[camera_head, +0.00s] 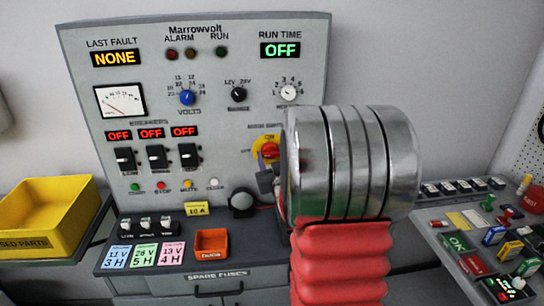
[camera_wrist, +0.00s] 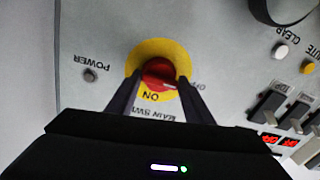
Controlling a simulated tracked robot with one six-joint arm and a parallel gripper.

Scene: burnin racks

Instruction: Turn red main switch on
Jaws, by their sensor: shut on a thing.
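The red main switch (camera_head: 270,150) is a round red knob on a yellow disc, right of the breakers on the grey Marrowvolt panel. It also shows in the wrist view (camera_wrist: 158,74), where the picture is upside down. ON is printed on the disc and OFF beside it. A pale mark on the knob points roughly toward the OFF side. My gripper (camera_wrist: 158,82) has its two dark fingers on either side of the knob, shut on it. In the head view my gripper (camera_head: 266,178) is mostly hidden behind my metal wrist.
The run time display (camera_head: 280,50) reads OFF. The breaker displays (camera_head: 151,133) read OFF above three black breakers (camera_head: 157,158). An orange bin (camera_head: 211,244) sits on the ledge below. A yellow box (camera_head: 75,232) stands at left. A POWER lamp (camera_wrist: 90,75) near the switch is dark.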

